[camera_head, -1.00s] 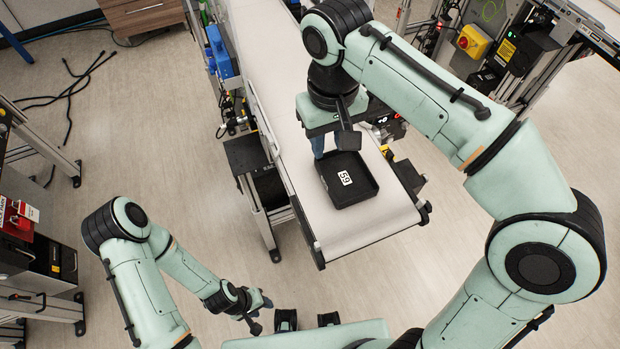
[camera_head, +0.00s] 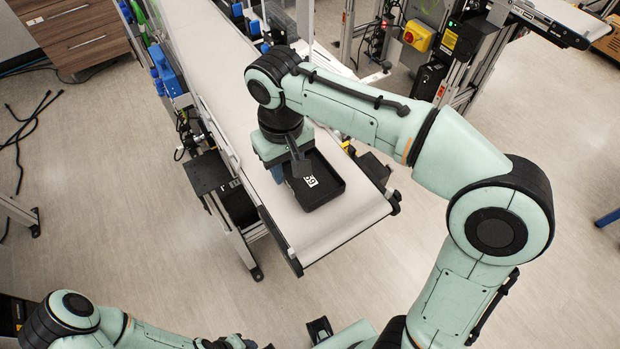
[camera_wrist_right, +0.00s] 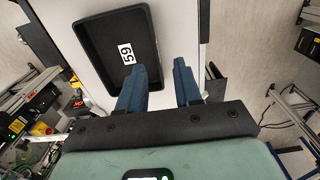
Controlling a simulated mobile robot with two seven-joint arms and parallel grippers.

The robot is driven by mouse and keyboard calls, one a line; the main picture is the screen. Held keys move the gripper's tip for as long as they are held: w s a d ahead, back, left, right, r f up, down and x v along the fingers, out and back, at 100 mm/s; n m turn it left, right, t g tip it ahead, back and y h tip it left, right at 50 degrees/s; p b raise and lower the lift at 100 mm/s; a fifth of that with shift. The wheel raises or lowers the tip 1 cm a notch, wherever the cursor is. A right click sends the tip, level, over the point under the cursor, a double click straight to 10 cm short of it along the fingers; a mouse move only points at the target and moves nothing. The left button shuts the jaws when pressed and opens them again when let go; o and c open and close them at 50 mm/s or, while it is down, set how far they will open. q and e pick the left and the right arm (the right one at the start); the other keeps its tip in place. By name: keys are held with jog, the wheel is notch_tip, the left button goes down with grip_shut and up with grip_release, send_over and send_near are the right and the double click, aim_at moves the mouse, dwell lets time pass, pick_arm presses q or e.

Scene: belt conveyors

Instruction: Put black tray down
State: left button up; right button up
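The black tray (camera_head: 332,191), marked with a white 59 label, lies flat on the near end of the white conveyor belt (camera_head: 325,228). It also shows in the right wrist view (camera_wrist_right: 98,22). My right gripper (camera_head: 279,172) is above the tray's left edge in the head view. In the right wrist view its two blue fingers (camera_wrist_right: 160,82) are apart, one over the tray and one beside it over the belt. Bare belt shows between them, with no grip on the rim visible. My left gripper (camera_head: 240,343) is at the bottom edge, mostly cut off.
A machine with a yellow and red switch (camera_head: 418,36) stands at the upper right. A wooden drawer cabinet (camera_head: 80,35) is at the upper left. The floor around the belt's near end is clear.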

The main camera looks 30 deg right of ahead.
aim_at(291, 184)
jog(key=f, duration=0.5)
jog(key=shift+d+b, duration=0.25)
jog(key=shift+b, duration=0.1)
grip_shut()
pick_arm(q)
jog(key=shift+s+f, duration=0.25)
jog(key=shift+f, duration=0.25)
jog(key=w+r+p, duration=0.5)
jog(key=r, duration=0.1)
jog(key=shift+r+t, duration=0.3)
pick_arm(e)
notch_tip(291, 184, up, 20)
